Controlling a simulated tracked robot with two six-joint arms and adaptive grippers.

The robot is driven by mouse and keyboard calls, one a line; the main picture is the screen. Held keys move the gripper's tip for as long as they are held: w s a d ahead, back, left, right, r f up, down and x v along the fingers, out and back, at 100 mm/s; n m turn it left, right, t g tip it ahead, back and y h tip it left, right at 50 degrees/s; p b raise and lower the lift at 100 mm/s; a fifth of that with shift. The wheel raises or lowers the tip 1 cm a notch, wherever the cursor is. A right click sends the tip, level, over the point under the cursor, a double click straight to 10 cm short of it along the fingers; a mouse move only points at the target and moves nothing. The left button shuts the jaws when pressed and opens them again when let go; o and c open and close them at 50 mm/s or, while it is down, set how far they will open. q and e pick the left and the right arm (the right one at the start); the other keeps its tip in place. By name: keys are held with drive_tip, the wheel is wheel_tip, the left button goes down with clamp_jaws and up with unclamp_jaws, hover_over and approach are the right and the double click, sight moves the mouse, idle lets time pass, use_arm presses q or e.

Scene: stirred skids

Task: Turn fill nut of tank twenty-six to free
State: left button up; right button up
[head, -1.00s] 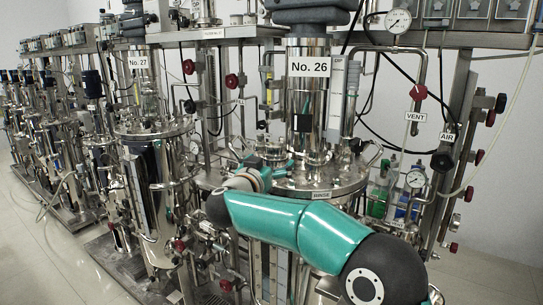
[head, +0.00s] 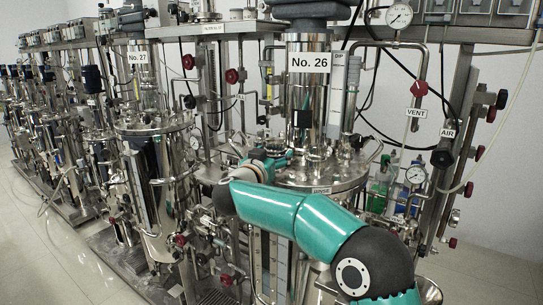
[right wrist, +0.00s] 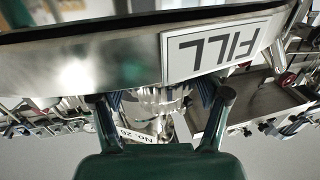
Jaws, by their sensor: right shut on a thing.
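Tank No. 26 (head: 306,100) is a shiny steel vessel with a label, and its wide lid (head: 325,179) lies below the label. My right gripper (head: 283,157) is at the left part of this lid, by the fill port. In the right wrist view the two dark fingers of my right gripper (right wrist: 160,104) stand on either side of the scalloped metal fill nut (right wrist: 152,98) and are shut on it. A FILL sign (right wrist: 220,48), upside down here, is on the steel band above. The nut is mostly hidden in the head view. My left gripper is not in view.
Tank No. 27 (head: 150,125) stands to the left. A pressure gauge (head: 415,175), the VENT valve (head: 420,88) and the AIR valve (head: 441,158) are on the right. Pipes, hoses and posts crowd around the lid. Open floor (head: 490,260) shows at the lower right.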

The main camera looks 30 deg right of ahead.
drive_tip(key=shift+d, duration=0.1)
drive_tip(key=shift+s+d+r+n+t+y+b, duration=0.15)
drive_tip(key=shift+n+t+y+b, duration=0.1)
drive_tip(key=shift+n+t+y, duration=0.45)
drive_tip(key=shift+s+d+f+n+t+y+b, duration=0.1)
drive_tip(key=shift+n+t+y+b, duration=0.1)
drive_tip(key=shift+n+t+y, duration=0.5)
drive_tip(key=n+t+y+b, duration=0.1)
drive_tip(key=n+t+y, duration=0.1)
drive_tip(key=y, duration=0.1)
drive_tip(key=shift+d+n+t+y+b, duration=0.15)
drive_tip(key=shift+n+t+y+b, duration=0.25)
drive_tip(key=shift+r+n+y, duration=0.1)
drive_tip(key=shift+n+y, duration=0.2)
drive_tip(key=shift+y, duration=0.1)
drive_tip(key=shift+r+t, duration=0.1)
drive_tip(key=shift+t, duration=0.2)
drive_tip(key=o, duration=1.2)
drive_tip(key=shift+c, duration=0.2)
drive_tip(key=shift+f, duration=0.2)
